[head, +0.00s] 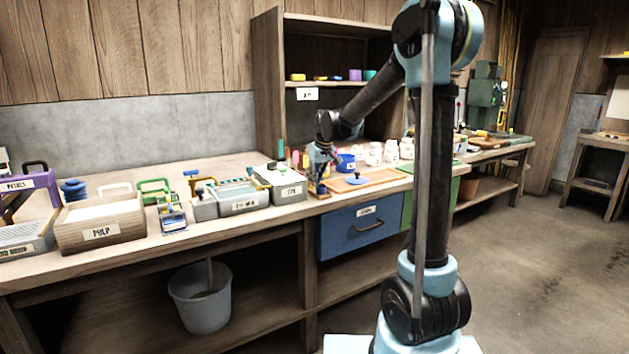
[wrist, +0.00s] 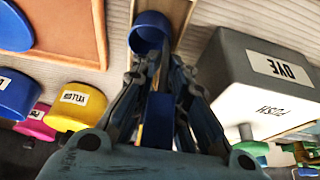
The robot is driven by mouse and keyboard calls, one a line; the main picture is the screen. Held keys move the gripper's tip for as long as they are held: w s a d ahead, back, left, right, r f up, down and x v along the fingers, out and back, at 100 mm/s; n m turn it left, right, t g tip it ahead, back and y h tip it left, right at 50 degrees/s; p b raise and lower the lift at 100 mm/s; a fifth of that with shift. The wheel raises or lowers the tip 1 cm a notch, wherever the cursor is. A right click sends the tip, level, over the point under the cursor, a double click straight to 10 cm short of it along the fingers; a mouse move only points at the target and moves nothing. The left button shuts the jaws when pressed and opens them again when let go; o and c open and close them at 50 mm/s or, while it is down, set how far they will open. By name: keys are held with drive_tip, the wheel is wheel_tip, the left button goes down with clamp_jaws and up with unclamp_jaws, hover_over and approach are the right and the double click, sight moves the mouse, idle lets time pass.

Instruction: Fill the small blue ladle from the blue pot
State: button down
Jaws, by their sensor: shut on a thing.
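My gripper (wrist: 158,90) is shut on the small blue ladle in the wrist view. A blue bar between the fingers looks like its handle, and its round blue bowl (wrist: 149,32) shows beyond the fingertips. What the bowl holds cannot be seen. The blue pot (wrist: 14,96), with a white label, is at the left edge of the wrist view, apart from the ladle. In the head view the blue pot (head: 346,161) stands on the bench just right of my gripper (head: 322,165). The ladle is hard to make out there.
A yellow pot (wrist: 75,107) and a pink pot (wrist: 37,123) are beside the blue one. A grey DYE box (wrist: 262,80) is close on the right in the wrist view. A blue lid (head: 357,180) lies on an orange-brown board (head: 378,177). White jars (head: 391,152) stand behind.

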drive_tip(key=shift+f, duration=0.15)
drive_tip(key=c, duration=1.6)
unclamp_jaws()
drive_tip(key=shift+o, duration=0.2)
drive_tip(key=v, duration=1.7)
drive_tip(key=shift+a+r, duration=0.25)
drive_tip(key=shift+a, duration=0.05)
